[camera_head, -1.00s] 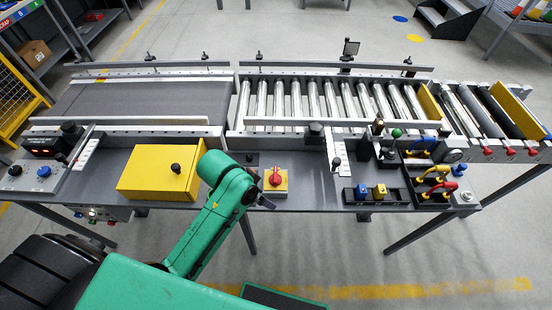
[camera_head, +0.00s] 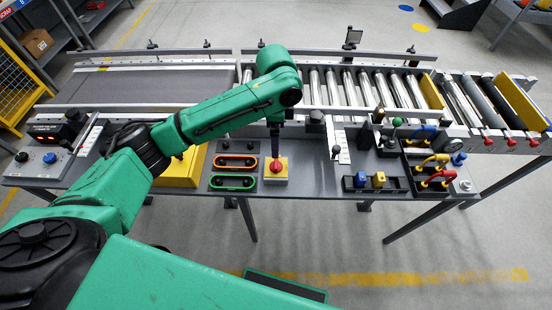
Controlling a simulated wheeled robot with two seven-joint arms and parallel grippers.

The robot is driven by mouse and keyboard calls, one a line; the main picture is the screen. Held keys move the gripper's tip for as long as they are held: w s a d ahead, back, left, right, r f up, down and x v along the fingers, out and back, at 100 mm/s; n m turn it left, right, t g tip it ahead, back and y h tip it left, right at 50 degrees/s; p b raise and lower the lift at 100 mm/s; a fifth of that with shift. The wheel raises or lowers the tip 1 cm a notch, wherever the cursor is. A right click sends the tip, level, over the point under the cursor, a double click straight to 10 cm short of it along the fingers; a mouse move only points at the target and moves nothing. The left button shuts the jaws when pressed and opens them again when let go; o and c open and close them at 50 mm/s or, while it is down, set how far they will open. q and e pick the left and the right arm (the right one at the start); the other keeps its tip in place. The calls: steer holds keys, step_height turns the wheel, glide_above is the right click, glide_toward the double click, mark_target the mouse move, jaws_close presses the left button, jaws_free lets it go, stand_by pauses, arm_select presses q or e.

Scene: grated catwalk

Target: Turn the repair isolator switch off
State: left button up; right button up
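The isolator switch is a red rotary knob (camera_head: 277,168) on a yellow square base, near the front edge of the grey control bench. My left arm reaches over the bench from the left and bends down above the switch. My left gripper (camera_head: 274,152) points down, narrow and dark, with its tips at or just above the back of the red knob. I cannot tell whether the tips touch it or whether they are apart. The gripper partly hides the rear of the yellow base. The knob's exact angle is hard to read. My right gripper is out of view.
My arm partly covers a yellow box (camera_head: 183,172). A black-knobbed lever (camera_head: 336,152) and small blue and yellow switches (camera_head: 379,179) stand to the right. A roller conveyor (camera_head: 345,95) runs behind.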

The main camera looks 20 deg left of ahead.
mark_target(276, 162)
arm_select(q)
step_height(276, 162, down, 12)
steer(key=shift+r, duration=0.15)
steer(key=c, duration=1.3)
